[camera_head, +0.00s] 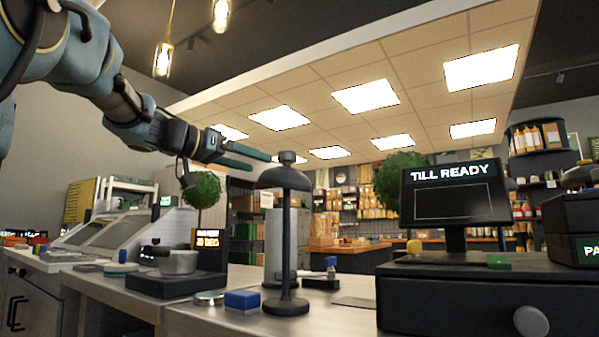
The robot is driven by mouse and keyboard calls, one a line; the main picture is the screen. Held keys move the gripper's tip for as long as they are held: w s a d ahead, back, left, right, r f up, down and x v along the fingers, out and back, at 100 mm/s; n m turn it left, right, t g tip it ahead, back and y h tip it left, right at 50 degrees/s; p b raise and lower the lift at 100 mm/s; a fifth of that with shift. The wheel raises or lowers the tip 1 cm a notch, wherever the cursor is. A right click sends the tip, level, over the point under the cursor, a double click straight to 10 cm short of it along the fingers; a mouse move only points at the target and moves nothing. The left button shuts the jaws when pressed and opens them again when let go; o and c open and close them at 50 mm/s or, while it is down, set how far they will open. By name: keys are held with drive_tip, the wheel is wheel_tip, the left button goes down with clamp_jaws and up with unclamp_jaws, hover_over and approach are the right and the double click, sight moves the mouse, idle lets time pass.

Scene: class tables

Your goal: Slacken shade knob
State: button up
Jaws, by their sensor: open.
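A black lamp (286,235) stands upright on the counter, with a round base, a thin post and a dome shade (285,177). A small dark knob (287,157) sits on top of the shade. My gripper (259,157) reaches in from the upper left, its two green-tipped fingers pointing right toward the knob. The fingers are apart and nothing shows between them. The fingertips are at about the knob's height in the picture; I cannot tell whether they touch it.
A till screen (455,190) stands on a dark drawer unit (470,300) at the right. A blue block (242,300) and a round tin (209,297) lie left of the lamp base. A scale with a pan (178,262) stands further left.

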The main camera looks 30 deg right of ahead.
sight(280, 154)
drive_tip(key=shift+s+d+r+m+h+b, duration=0.6)
drive_tip(key=shift+s+d+r+m+b, duration=0.2)
drive_tip(key=shift+r, duration=0.2)
drive_tip(key=shift+d+r+g, duration=0.15)
drive_tip(key=shift+d+g, duration=0.05)
drive_tip(key=shift+g, duration=0.1)
drive_tip(key=d, duration=0.3)
drive_tip(key=w+d+p, duration=0.1)
drive_tip(key=d, duration=0.2)
drive_tip(key=w+d+p, duration=0.1)
drive_tip(key=d, duration=0.3)
drive_tip(key=shift+s, duration=0.1)
clamp_jaws()
